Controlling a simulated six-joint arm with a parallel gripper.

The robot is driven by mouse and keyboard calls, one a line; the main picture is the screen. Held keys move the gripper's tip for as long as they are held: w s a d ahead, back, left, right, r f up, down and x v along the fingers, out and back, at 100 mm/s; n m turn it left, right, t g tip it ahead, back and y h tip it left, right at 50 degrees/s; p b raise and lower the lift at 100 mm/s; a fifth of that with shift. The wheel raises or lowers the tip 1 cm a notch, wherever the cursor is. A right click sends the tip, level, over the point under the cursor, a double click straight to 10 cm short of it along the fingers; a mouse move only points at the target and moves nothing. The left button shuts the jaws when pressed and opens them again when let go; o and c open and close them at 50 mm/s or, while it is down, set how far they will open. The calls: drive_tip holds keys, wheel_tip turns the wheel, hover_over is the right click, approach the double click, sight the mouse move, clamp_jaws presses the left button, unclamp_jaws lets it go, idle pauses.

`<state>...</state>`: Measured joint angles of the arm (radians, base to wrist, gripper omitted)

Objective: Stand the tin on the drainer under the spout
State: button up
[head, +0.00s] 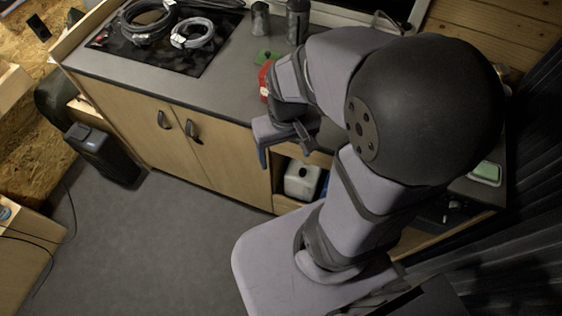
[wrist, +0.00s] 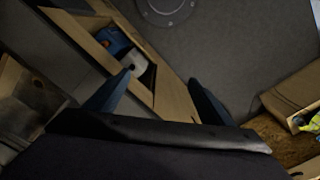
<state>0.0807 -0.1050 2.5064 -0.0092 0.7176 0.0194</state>
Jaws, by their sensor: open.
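A red object with a pale patch (head: 265,80) stands on the counter, partly hidden by my arm. It may be the tin, but I cannot tell for sure. I cannot make out the drainer or the spout; my arm covers much of the counter's right part. My gripper (head: 283,147) is open in front of the counter's front edge, pointing down. In the wrist view its two blue-grey fingers (wrist: 160,92) are apart with nothing held between them. No tin shows in the wrist view.
A green item (head: 266,57), a grey cup (head: 261,19) and a dark canister (head: 297,22) are on the counter. Coiled cables (head: 193,33) lie on the black hob at left. A white jug (head: 301,181) sits in the open compartment below. The floor (head: 170,240) is mostly clear.

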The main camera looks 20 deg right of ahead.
drive_tip(key=shift+o, duration=0.4)
drive_tip(key=shift+s+a+f+n, duration=0.15)
drive_tip(key=shift+s+a+n, duration=0.1)
drive_tip(key=shift+s+a, duration=0.3)
drive_tip(key=shift+s+a+f+n, duration=0.15)
drive_tip(key=shift+s+a+n, duration=0.1)
drive_tip(key=shift+s+a, duration=0.2)
drive_tip(key=shift+w, duration=0.15)
